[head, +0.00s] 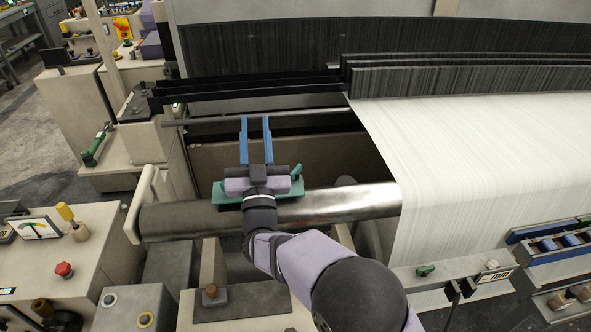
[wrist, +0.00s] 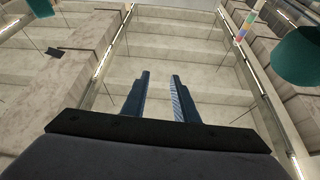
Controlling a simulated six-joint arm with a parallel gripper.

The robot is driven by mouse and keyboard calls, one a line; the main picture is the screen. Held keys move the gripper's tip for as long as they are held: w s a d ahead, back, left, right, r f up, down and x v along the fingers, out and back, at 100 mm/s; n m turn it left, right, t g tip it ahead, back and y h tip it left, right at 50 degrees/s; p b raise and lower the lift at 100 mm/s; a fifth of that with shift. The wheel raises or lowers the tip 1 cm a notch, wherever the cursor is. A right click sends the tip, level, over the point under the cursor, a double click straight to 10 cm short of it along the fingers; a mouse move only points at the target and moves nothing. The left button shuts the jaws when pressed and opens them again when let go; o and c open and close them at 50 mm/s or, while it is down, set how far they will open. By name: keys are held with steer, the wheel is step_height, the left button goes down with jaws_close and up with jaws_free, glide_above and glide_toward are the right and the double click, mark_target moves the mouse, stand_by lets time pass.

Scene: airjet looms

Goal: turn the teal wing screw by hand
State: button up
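My gripper (head: 256,121) has two blue fingers, parted with nothing between them. It is over the left end of the big steel roller. In the wrist view the fingers (wrist: 160,76) are also apart and empty. A small green-teal winged piece (head: 425,270) sits on the pale bar at the lower right, well away from my gripper; it looks like the wing screw, but it is too small to be sure. A teal part (head: 297,172) shows beside my wrist; I cannot tell what it belongs to. The wrist view shows a teal rounded thing (wrist: 299,56) at upper right, unidentified.
The steel roller (head: 345,203) crosses the middle, with white cloth (head: 480,160) to its right. Dark heddle frames (head: 450,78) stand behind. A control box with a red button (head: 64,269) is at left. A green-handled lever (head: 96,148) is at upper left.

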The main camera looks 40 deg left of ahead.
mark_target(295, 169)
steer(key=d+f+m+t+h, duration=0.1)
steer(key=h, duration=0.1)
steer(key=d+f+m+t+h, duration=0.1)
steer(key=m+h, duration=0.1)
steer(key=h, duration=0.1)
steer(key=d+f+m+h, duration=0.1)
steer(key=f+h, duration=0.1)
steer(key=h, duration=0.1)
steer(key=shift+d+m+t, duration=0.4)
steer(key=s+d+f+h, duration=0.1)
steer(key=f+h, duration=0.1)
steer(key=s+d+f+m+g+h, duration=0.1)
steer(key=d+f+h, duration=0.1)
steer(key=s+d+f+g+h, duration=0.1)
steer(key=f+h, duration=0.1)
steer(key=f, duration=0.1)
steer(key=shift+d+m, duration=0.25)
steer(key=shift+m, duration=0.15)
steer(key=shift+w+r, duration=0.15)
steer(key=shift+w, duration=0.7)
steer(key=shift+w+a+p, duration=0.2)
steer(key=shift+w+p, duration=0.45)
steer(key=shift+w, duration=0.8)
steer(key=shift+w+a+p, duration=0.15)
steer(key=shift+w+p, duration=0.45)
steer(key=shift+w, duration=0.85)
jaws_close()
